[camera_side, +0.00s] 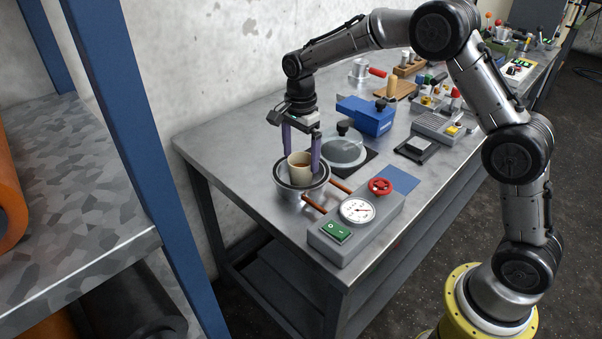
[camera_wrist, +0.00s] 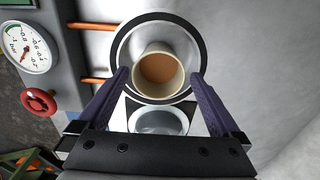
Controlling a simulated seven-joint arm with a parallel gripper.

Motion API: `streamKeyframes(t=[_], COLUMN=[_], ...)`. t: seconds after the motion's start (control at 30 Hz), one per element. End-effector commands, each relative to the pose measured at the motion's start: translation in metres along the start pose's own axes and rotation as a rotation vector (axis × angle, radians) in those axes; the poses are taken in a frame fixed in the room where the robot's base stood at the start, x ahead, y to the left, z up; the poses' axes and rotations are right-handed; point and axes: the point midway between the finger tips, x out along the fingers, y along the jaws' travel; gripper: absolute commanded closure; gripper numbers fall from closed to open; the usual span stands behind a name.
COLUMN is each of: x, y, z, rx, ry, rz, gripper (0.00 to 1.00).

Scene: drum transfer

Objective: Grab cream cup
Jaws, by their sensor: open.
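In the wrist view the cup (camera_wrist: 158,76) shows from above with brown content inside, within the drum's dark rim (camera_wrist: 117,50). My gripper (camera_side: 301,170) is open and points down over the drum, with one purple finger on each side of the cup. In the wrist view the fingertips of my gripper (camera_wrist: 160,78) lie left and right of the cup, with a gap visible on both sides.
A grey control box with a pressure gauge (camera_side: 357,210), a red valve wheel (camera_side: 380,186) and a green switch (camera_side: 336,232) stands in front, joined to the drum by copper pipes (camera_side: 314,203).

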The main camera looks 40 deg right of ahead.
Motion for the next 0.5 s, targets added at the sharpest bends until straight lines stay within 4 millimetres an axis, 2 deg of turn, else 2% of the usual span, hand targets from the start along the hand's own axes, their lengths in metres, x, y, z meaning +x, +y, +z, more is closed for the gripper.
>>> streamKeyframes(t=[0.3,0.5], x=[0.042,0.052], y=[0.003,0.002], z=[0.001,0.001], rx=[0.0,0.0], ry=[0.0,0.0], rz=[0.004,0.002], gripper=[0.0,0.0])
